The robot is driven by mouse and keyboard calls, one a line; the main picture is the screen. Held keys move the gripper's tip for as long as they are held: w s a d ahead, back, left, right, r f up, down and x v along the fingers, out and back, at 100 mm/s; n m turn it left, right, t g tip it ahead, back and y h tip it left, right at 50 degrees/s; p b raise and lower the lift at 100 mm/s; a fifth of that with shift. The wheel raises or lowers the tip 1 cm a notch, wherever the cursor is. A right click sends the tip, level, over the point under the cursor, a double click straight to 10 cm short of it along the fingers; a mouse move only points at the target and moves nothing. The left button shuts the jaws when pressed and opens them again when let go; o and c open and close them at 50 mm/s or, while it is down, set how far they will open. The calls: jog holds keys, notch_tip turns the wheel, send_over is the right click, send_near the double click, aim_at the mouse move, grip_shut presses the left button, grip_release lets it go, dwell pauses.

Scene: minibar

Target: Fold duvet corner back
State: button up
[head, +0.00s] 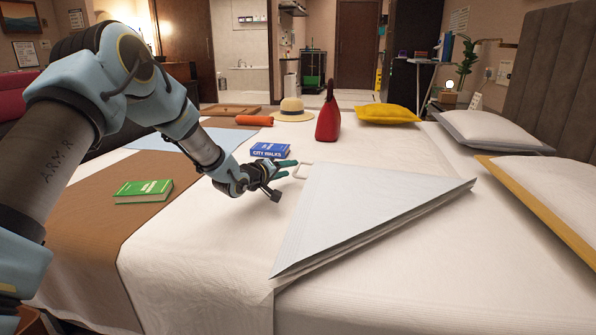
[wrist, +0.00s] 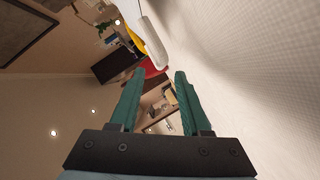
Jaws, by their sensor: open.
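The white duvet (head: 190,245) covers the bed. Its near right part lies as a pale grey triangular flap (head: 365,210), turned over toward the far left, with a raised fold edge along its near right side. A small pale loop (head: 301,171) shows at the flap's far left corner. My gripper (head: 289,169) is low over the bed just left of this loop, with its teal fingers pointing at it. In the wrist view my gripper (wrist: 160,73) is open, with nothing between its fingers. White fabric (wrist: 240,70) fills the right side there.
A blue book (head: 270,150) lies just behind my gripper, and a green book (head: 143,191) lies left on the brown runner (head: 85,240). Other pillows (head: 490,131) lie right.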

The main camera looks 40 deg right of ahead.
aim_at(297, 167)
jog(key=x, duration=0.6)
jog(key=shift+b, duration=0.4)
grip_shut()
jog(key=shift+w, duration=0.1)
dwell(0.9)
